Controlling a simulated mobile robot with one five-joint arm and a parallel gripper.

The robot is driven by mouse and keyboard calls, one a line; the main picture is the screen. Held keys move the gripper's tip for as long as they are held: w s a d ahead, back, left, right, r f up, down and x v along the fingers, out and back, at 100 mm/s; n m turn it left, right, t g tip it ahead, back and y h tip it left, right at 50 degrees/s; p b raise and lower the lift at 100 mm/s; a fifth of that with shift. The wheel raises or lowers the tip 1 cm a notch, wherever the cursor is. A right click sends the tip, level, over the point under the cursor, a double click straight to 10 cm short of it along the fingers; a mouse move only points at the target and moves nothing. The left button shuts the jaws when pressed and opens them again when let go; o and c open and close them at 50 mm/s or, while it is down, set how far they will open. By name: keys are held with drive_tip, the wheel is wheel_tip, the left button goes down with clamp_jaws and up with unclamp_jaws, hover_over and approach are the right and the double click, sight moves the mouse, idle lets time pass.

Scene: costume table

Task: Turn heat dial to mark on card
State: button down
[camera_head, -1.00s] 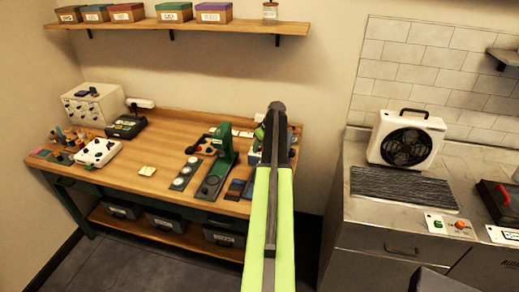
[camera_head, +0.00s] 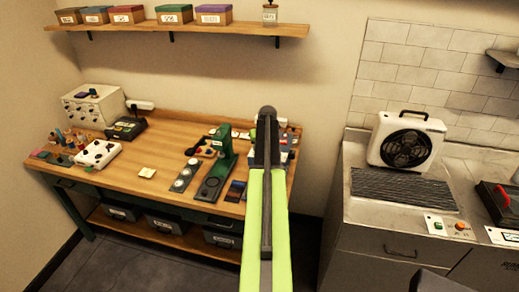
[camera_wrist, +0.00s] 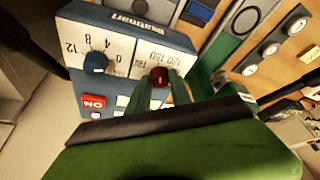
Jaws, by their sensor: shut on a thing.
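In the wrist view a blue machine with a white front panel (camera_wrist: 120,45) lies tilted in the picture. It carries a red dial (camera_wrist: 159,74) beside a printed scale and a blue dial (camera_wrist: 95,63) beside numbers including 4, 8 and 12. My gripper (camera_wrist: 157,88) has its green fingers on either side of the red dial and is shut on it. The dial's pointer mark is too small to read. In the head view my arm hides the gripper and most of the machine. I cannot make out which card bears the mark.
A red switch (camera_wrist: 93,101) sits on the machine close to the fingers. A green press (camera_head: 222,150) stands just left of my arm on the wooden table (camera_head: 130,180). A cream pad (camera_head: 147,172) lies further left. A white fan (camera_head: 405,140) stands on the right counter.

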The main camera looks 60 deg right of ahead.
drive_tip(key=shift+d, duration=0.15)
drive_tip(key=c, duration=1.2)
unclamp_jaws()
drive_tip(key=shift+s, duration=0.1)
drive_tip(key=shift+o, duration=0.2)
drive_tip(key=p+v, duration=1.6)
drive_tip(key=v, duration=0.1)
